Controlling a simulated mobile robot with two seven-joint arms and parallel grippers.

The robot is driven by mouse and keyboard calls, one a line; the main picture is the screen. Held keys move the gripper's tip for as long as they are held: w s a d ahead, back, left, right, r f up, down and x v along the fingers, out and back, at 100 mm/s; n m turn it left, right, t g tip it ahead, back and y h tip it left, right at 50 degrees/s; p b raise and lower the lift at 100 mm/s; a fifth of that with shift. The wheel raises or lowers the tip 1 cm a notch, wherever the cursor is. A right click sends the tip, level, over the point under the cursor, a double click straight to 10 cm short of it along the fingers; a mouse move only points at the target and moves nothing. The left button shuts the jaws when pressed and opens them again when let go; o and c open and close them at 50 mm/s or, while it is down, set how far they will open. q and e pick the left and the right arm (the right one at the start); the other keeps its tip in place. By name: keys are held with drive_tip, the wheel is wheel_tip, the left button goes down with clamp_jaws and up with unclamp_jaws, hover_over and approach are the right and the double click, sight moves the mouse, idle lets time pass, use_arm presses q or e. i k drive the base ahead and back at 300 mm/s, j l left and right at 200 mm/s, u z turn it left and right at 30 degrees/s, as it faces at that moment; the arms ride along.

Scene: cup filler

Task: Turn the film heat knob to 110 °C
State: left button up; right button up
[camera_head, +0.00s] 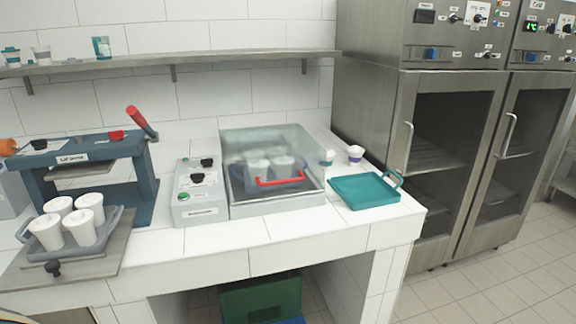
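The film heat knob cannot be told for certain, as the labels are too small to read. A grey control box (185,206) stands on the white tiled counter and carries a front black knob (197,178), a rear black knob (207,162) and green buttons. To its left is a dark teal press-like machine (142,190) with a small white label, a red knob (116,136) and a red-handled lever (141,122). No temperature reading is legible on either. Neither of my grippers is in view.
A clear-covered case (228,150) with a red handle holds cups right of the box. A teal tray (365,192) lies further right. White cups (46,232) stand in a grey tray before the machine. Steel cabinets (405,150) with knobs stand right. A shelf (170,62) runs above.

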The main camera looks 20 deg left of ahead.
sight(197, 178)
drive_tip(key=j+u, duration=0.1)
drive_tip(key=u, duration=1.25)
